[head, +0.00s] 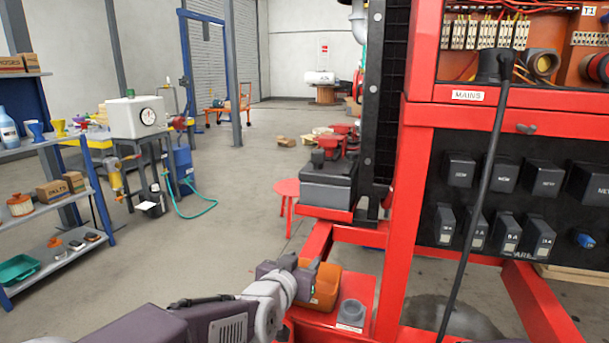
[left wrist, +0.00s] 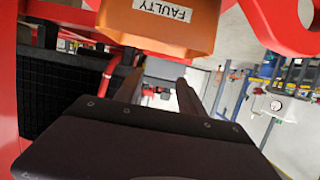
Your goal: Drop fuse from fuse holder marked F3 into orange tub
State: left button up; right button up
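The orange tub (head: 328,284) sits on a red ledge at the bottom middle of the head view. In the left wrist view the tub (left wrist: 165,28), marked FAULTY, fills the top middle. My left gripper (head: 303,268) is right beside the tub's left side. In the left wrist view its two dark fingers (left wrist: 158,90) stand apart with nothing seen between them. The tub's inside is mostly hidden, and I see no loose fuse. Several black fuse holders (head: 507,233) sit in rows on the panel at the right; I cannot read which is F3. My right gripper is not in view.
A grey round-topped block (head: 351,315) stands right of the tub. A red frame post (head: 402,200) rises between tub and panel, and a black cable (head: 481,180) hangs before the panel. A dark grey box (head: 328,185) lies behind the tub. Open floor (head: 235,235) lies left.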

pick_arm(q)
jog(key=p+v, duration=0.4)
jog(key=v, duration=0.5)
jog(key=shift+f, duration=0.1)
jog(key=s+a+f+n+g+y+p, duration=0.1)
jog(key=s+a+f+g, duration=0.15)
jog(key=f, duration=0.25)
jog(key=s+a+f+g+y+p, duration=0.1)
jog(key=a+f+g, duration=0.2)
jog(key=a+f, duration=0.15)
jog(key=s+a+f+n+g+y+p, duration=0.25)
jog(key=s+a+f+g, duration=0.5)
jog(key=s, duration=0.45)
notch_tip(320, 180, up, 37)
jog(key=s+p, duration=0.1)
jog(key=p, duration=3.6)
jog(key=shift+f, duration=0.25)
